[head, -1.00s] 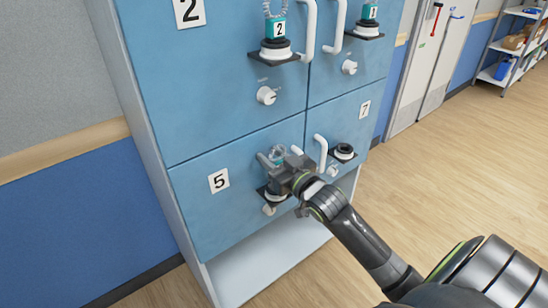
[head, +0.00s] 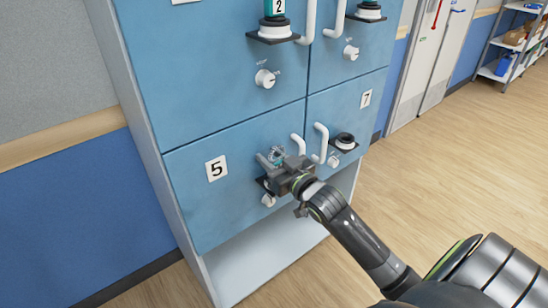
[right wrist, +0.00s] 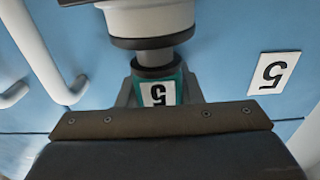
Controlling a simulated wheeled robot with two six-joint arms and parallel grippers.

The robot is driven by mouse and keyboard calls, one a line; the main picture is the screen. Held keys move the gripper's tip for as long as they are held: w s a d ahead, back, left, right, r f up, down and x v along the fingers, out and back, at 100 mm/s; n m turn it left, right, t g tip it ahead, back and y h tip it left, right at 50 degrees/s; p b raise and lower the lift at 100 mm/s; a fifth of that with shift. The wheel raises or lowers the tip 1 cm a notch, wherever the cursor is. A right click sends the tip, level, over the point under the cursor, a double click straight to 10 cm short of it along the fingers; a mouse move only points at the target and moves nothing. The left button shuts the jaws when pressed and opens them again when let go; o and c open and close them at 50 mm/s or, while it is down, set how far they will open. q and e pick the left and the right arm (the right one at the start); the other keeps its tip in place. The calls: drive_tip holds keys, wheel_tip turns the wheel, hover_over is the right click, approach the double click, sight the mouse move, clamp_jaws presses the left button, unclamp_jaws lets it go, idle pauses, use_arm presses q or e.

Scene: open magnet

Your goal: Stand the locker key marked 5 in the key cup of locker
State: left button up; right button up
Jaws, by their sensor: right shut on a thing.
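Locker 5 is the lower left blue door (head: 222,205), with a white number plate (head: 216,168). My right gripper (head: 279,165) is in front of this door, shut on the key marked 5 (right wrist: 158,93). The key has a teal tag with a white face, a dark collar and a grey stem. Its top loop shows in the head view. In the right wrist view, which is upside down, the stem meets the black-rimmed white key cup (right wrist: 150,22). How deep the stem sits is hidden. In the head view my gripper mostly hides the cup. My left gripper is out of view.
A white door handle (head: 298,145) and a white knob (head: 268,200) are close to my gripper. Locker 7 to the right has an empty-looking cup (head: 345,142) on a black bracket. A key marked 2 (head: 278,7) stands above. Open floor lies at right.

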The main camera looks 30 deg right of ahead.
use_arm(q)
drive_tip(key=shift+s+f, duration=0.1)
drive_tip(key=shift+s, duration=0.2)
use_arm(e)
drive_tip(key=shift+f, duration=0.6)
drive_tip(key=o, duration=0.7)
drive_tip(key=shift+w, duration=0.1)
drive_tip(key=o, duration=0.3)
drive_tip(key=shift+a+r, duration=0.2)
drive_tip(key=shift+a, duration=0.05)
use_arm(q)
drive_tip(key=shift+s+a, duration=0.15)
use_arm(e)
drive_tip(key=shift+o, duration=0.2)
drive_tip(key=shift+r, duration=0.1)
